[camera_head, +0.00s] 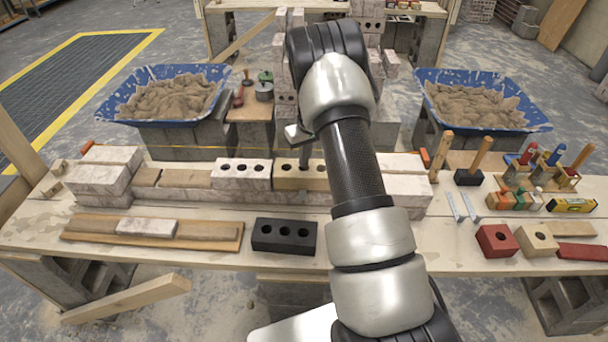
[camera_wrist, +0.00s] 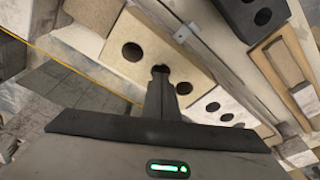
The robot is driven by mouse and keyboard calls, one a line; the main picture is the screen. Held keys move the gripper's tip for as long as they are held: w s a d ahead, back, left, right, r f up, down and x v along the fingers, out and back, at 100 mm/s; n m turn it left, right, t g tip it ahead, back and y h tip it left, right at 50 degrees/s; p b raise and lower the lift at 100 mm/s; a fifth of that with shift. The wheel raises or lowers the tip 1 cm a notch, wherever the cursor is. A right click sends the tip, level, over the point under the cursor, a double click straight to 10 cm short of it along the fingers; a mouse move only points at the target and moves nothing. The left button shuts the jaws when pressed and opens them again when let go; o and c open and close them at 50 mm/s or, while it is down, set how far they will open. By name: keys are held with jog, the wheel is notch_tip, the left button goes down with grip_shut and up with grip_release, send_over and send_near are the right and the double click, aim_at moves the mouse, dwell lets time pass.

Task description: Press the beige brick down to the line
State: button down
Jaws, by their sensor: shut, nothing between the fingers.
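The beige brick (camera_head: 286,183) with holes in its top sits in the low wall on the bench, right of a pale white brick (camera_head: 241,181). My arm hides its right end. In the wrist view the beige brick (camera_wrist: 145,64) shows three holes. My gripper (camera_head: 305,164) is shut and empty, pointing down with its tips at the brick's middle hole; it also shows in the wrist view (camera_wrist: 160,72). I cannot tell whether the tips touch the brick. The thin yellow line (camera_head: 195,147) runs along the far side of the wall; it also shows in the wrist view (camera_wrist: 85,76).
A black brick (camera_head: 283,236) and a wooden board (camera_head: 85,232) lie in front of the wall. A mallet (camera_head: 470,175), a level (camera_head: 571,205) and a red brick (camera_head: 496,241) are at the right. Blue mortar tubs (camera_head: 216,93) (camera_head: 424,75) stand behind.

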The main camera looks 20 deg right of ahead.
jog(key=shift+s+f+b, duration=0.25)
jog(key=shift+f+b, duration=0.8)
jog(key=shift+f, duration=0.05)
dwell(3.0)
jog(key=shift+w+r+p, duration=0.15)
jog(key=shift+r+p, duration=0.45)
jog(key=shift+r, duration=0.8)
jog(key=shift+w+r+p, duration=0.1)
jog(key=shift+r+p, duration=0.5)
jog(key=shift+r, duration=0.75)
jog(key=shift+r, duration=0.1)
jog(key=s+a+r+t+p, duration=0.1)
jog(key=s+a+r+p, duration=0.2)
jog(key=r, duration=0.6)
jog(key=s+a+r, duration=0.2)
jog(key=s+r, duration=0.3)
jog(key=r, duration=0.5)
jog(key=s+a+r+t+p, duration=0.1)
jog(key=s+a+r+p, duration=0.2)
jog(key=r, duration=0.6)
jog(key=s+a+r+p, duration=0.1)
jog(key=s+r, duration=0.2)
jog(key=s, duration=0.5)
jog(key=s+a+r+m+t+p, duration=0.1)
jog(key=s+r, duration=0.3)
jog(key=s, duration=0.5)
jog(key=s+a+r+p, duration=0.2)
jog(key=s+a+r, duration=0.1)
jog(key=s, duration=0.6)
jog(key=shift+v, duration=0.75)
